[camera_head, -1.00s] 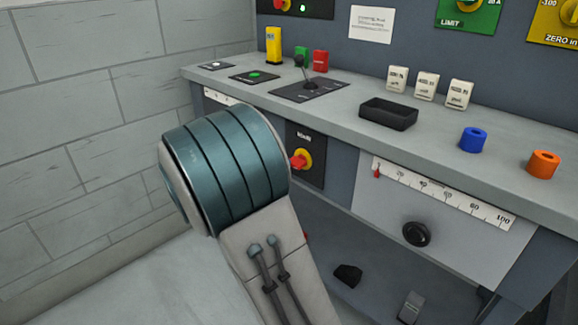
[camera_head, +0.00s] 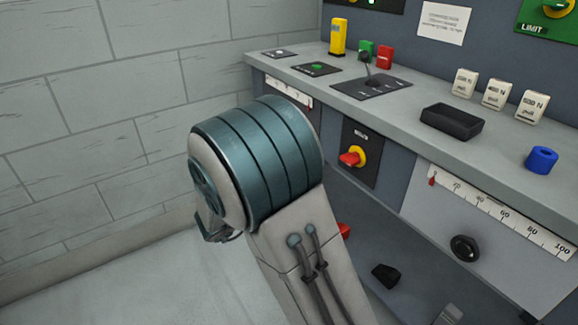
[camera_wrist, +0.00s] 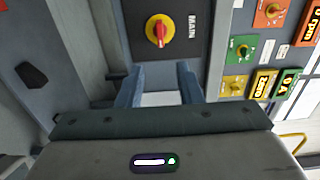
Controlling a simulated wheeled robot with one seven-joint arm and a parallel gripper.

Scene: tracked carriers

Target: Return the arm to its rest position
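My gripper (camera_wrist: 158,72) shows in the wrist view with its two blue-grey fingers spread apart and nothing between them. Past the fingertips is a panel with a red and yellow rotary switch (camera_wrist: 158,31) marked MAIN. In the head view my arm, a teal-banded joint above a pale link, is bent in front of the left end of the bench. The same switch (camera_head: 353,157) is just right of that joint in the picture. My gripper is hidden or too unclear to make out in the head view.
The grey bench (camera_head: 400,112) carries a lever plate (camera_head: 372,86), a black tray (camera_head: 452,122), white pull blocks (camera_head: 496,94) and a blue ring (camera_head: 541,159). A scale with a black knob (camera_head: 465,248) is on its front. The block wall and floor at left are clear.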

